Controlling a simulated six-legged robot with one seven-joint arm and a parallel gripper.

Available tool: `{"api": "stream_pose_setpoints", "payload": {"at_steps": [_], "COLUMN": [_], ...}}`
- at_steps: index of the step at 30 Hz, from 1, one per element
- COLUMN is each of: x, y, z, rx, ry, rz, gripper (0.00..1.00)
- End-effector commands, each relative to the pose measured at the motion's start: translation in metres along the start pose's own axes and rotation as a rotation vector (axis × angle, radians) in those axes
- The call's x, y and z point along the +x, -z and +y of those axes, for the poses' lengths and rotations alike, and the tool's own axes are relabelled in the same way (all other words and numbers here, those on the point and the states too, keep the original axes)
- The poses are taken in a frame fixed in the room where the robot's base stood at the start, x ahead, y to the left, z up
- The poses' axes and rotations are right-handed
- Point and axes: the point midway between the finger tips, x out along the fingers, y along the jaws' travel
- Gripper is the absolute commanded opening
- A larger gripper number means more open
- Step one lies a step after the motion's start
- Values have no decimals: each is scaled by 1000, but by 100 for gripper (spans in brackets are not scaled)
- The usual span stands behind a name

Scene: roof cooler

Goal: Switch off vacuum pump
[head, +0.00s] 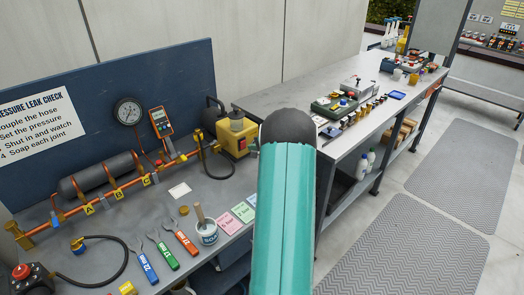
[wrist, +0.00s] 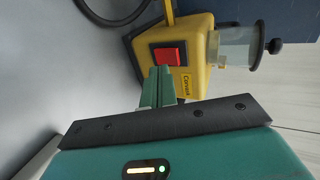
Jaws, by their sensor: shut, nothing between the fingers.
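The vacuum pump is a yellow box (head: 235,134) with a clear jar on top, at the back of the left bench in the head view. In the wrist view the yellow pump body (wrist: 201,80) fills the upper middle, with the clear jar (wrist: 238,45) to its right. A red rocker switch (wrist: 168,55) in a dark frame sits on its face. My gripper (wrist: 158,72) is shut and empty, its green fingertips just below the switch's lower edge. I cannot tell whether they touch the pump. My arm hides the gripper in the head view.
A copper pipe line with a dark cylinder and a gauge (head: 128,111) runs left of the pump. A black hose (wrist: 110,15) curves beside it. A second bench (head: 262,97) stands right.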

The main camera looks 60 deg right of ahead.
Motion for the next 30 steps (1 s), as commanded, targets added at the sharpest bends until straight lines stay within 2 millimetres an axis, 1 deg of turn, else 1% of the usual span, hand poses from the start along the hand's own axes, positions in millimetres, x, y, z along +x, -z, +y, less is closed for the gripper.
{"api": "stream_pose_setpoints", "payload": {"at_steps": [1,3,7,17,21,30], "x": [7,14,21,22,28,26], "y": [0,0,0,0,0,0], "z": [-6,-10,-14,-16,-21,-22], "rx": [-3,-2,-1,-1,-1,-1], "ry": [2,2,1,1,1,1], "rz": [0,-1,0,1,0,0], "gripper": [0,0,0,0,0,0]}}
